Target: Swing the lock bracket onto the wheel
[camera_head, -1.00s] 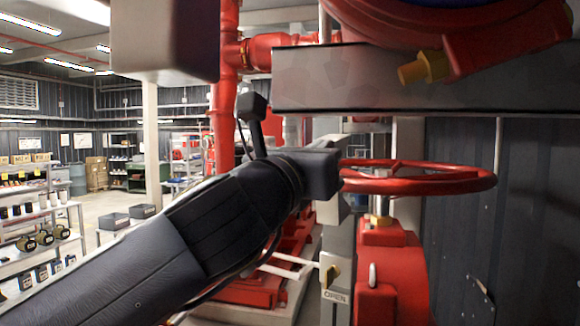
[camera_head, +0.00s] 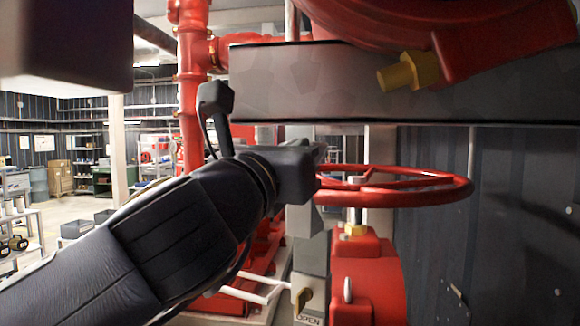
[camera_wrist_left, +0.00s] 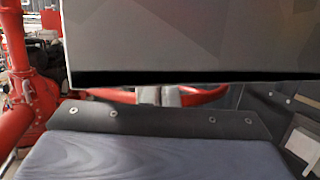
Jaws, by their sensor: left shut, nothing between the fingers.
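The red wheel (camera_head: 395,190) lies flat, right of centre in the head view, under a grey beam. My left gripper (camera_head: 312,160) is at the wheel's left edge, with its black wrist hiding part of the rim. In the left wrist view the grey fingertips (camera_wrist_left: 160,96) are shut and empty, in front of the red rim (camera_wrist_left: 205,96). I cannot tell whether they touch it. I cannot pick out the lock bracket with certainty; a grey upright part (camera_head: 305,222) shows just below the gripper. My right gripper is not in view.
The grey beam (camera_head: 330,85) runs close above the wheel and gripper, with a yellow fitting (camera_head: 402,72) in front of it. A red housing (camera_head: 368,275) stands below the wheel. A yellow lever (camera_head: 303,300) is by an OPEN label. A dark wall closes the right.

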